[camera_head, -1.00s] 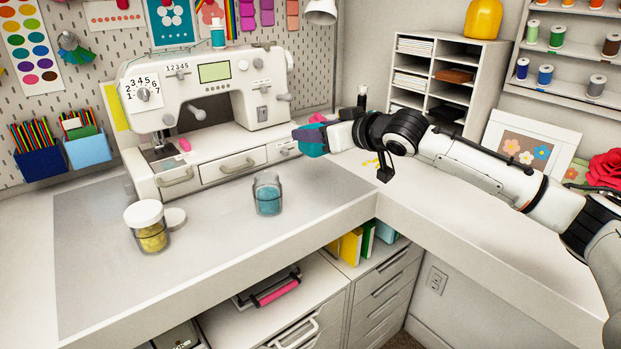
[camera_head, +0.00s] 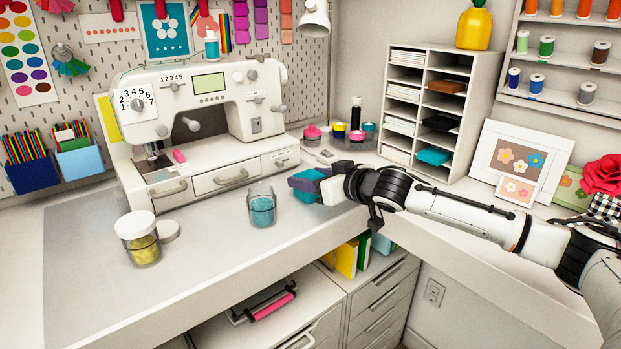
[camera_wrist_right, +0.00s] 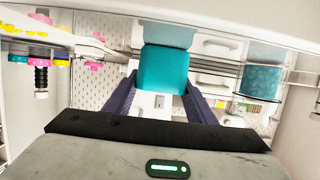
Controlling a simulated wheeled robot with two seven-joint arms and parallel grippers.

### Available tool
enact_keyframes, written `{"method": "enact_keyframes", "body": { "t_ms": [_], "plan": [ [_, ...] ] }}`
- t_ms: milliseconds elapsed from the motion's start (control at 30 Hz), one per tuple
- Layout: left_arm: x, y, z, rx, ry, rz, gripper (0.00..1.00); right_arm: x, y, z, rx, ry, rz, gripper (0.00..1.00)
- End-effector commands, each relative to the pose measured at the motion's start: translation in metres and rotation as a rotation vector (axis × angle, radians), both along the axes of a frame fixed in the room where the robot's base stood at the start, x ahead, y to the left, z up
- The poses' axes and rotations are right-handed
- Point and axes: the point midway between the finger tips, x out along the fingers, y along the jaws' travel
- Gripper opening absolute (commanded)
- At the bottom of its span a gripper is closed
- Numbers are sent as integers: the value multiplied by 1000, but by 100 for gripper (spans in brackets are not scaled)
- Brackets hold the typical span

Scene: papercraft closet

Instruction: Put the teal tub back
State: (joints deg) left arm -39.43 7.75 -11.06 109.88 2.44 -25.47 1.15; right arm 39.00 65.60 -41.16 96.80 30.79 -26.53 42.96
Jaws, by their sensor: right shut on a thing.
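My right gripper (camera_head: 300,186) is shut on the teal tub (camera_head: 312,175), above the table's front part and right of the open glass jar. In the right wrist view the tub (camera_wrist_right: 166,70) shows as a teal block with a paler end, between the two purple fingers (camera_wrist_right: 160,95). The open glass jar (camera_head: 262,206) with blue contents stands upright on the table; it also shows in the right wrist view (camera_wrist_right: 262,82). My left gripper is not in view.
A sewing machine (camera_head: 205,125) stands behind. A lidded jar with yellow contents (camera_head: 140,240) and a loose white lid (camera_head: 168,231) are at left. Small round pots (camera_head: 339,130) stand at the back corner beside the cubby shelf (camera_head: 430,110).

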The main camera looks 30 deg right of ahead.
Motion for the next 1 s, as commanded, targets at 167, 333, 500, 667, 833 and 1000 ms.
{"method": "enact_keyframes", "body": {
  "t_ms": [167,333,500,667,833,1000],
  "plan": [
    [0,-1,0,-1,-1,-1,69,0,0,-1,0,1,0,69],
    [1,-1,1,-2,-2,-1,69,0,0,-1,0,0,0,69],
    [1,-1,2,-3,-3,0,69,-2,-1,3,0,0,-1,69],
    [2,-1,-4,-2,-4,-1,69,-24,-4,7,-5,3,-1,69],
    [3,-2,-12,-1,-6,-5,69,-58,-5,15,-8,4,1,69],
    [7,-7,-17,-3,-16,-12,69,-82,-8,23,-9,2,-1,69]
  ]
}}
